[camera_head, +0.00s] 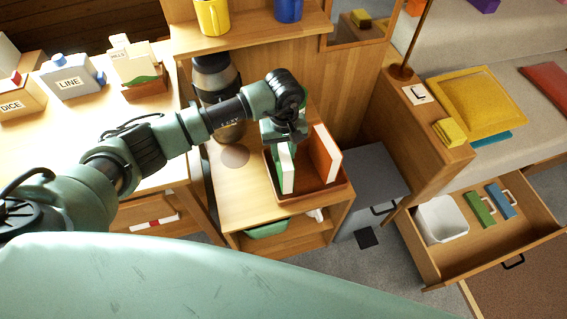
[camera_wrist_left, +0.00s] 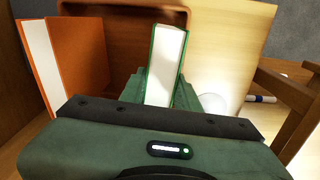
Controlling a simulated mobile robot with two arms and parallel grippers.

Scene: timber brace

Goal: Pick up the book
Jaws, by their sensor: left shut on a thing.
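A green book (camera_head: 286,168) with white page edges stands upright at the left side of a brown tray (camera_head: 310,203). My left gripper (camera_head: 285,143) is above it, pointing down, shut on the book's top part. In the left wrist view the green book (camera_wrist_left: 166,66) sits between my two fingers, its white pages facing the camera. An orange book (camera_head: 325,153) stands in the right part of the tray, apart from the gripper. It also shows in the left wrist view (camera_wrist_left: 80,62). I cannot tell whether the green book touches the tray floor. My right gripper is not in view.
The tray rests on a small wooden cabinet (camera_head: 235,185) with a lower shelf holding a green bowl (camera_head: 267,229). A grey bin (camera_head: 370,180) stands at its right. An open drawer (camera_head: 485,240) juts out further right. A shelf with mugs (camera_head: 213,17) is above.

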